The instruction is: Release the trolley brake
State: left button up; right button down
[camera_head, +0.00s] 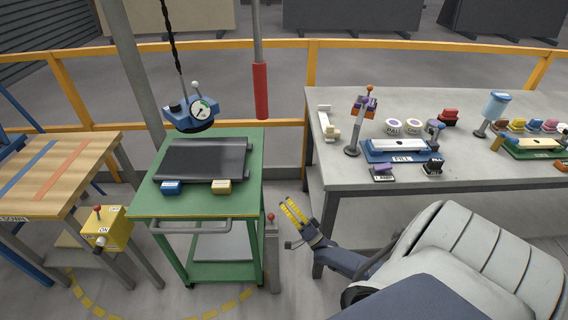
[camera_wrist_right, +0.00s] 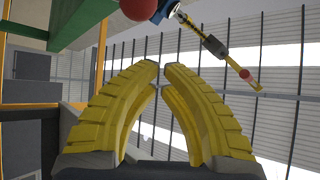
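A green trolley (camera_head: 200,205) stands left of centre with a front push handle and a lower shelf. A grey upright post or lever (camera_head: 272,255) with a red ball knob (camera_head: 270,217) stands at its right front leg; it looks like the brake, but I cannot tell its setting. My right gripper (camera_head: 290,210), with yellow ribbed fingers, is just right of the knob, apparently apart from it. In the right wrist view, its fingertips (camera_wrist_right: 161,66) nearly meet with nothing between them. A red ball (camera_wrist_right: 138,8) shows beyond the tips at the top edge. My left gripper is out of view.
A dark slab (camera_head: 203,158) lies on the trolley; a blue lifter with a gauge (camera_head: 190,112) hangs above. A wooden bench (camera_head: 50,170) with a yellow switch box (camera_head: 105,228) is left. A grey table (camera_head: 460,110) with several tools is right.

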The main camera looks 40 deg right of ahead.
jog(key=s+d+f, duration=0.2)
jog(key=s+f, duration=0.4)
jog(key=f, duration=0.1)
jog(key=shift+s+d+f, duration=0.15)
jog(key=shift+s, duration=0.15)
dwell(0.4)
jog(key=a+f+n+g+h, duration=0.15)
jog(key=f+n+g, duration=0.35)
jog(key=f, duration=0.6)
jog(key=a+f+n+g, duration=0.3)
jog(key=f+n+g, duration=0.2)
jog(key=f, duration=0.6)
jog(key=s+a+f+n+g+h, duration=0.25)
jog(key=s+f+g, duration=0.35)
jog(key=s+f, duration=0.7)
jog(key=s+a+f+g, duration=0.2)
jog(key=s+a, duration=0.2)
jog(key=s, duration=0.5)
jog(key=s+a+f+n+g, duration=0.1)
jog(key=s+a+f+g, duration=0.1)
jog(key=s+a, duration=0.3)
jog(key=s+a+f+g+y, duration=0.1)
jog(key=s+a+f+g, duration=0.2)
jog(key=s, duration=1)
jog(key=shift+a+f+n, duration=0.35)
jog(key=shift+a+f, duration=0.2)
jog(key=shift+a, duration=0.7)
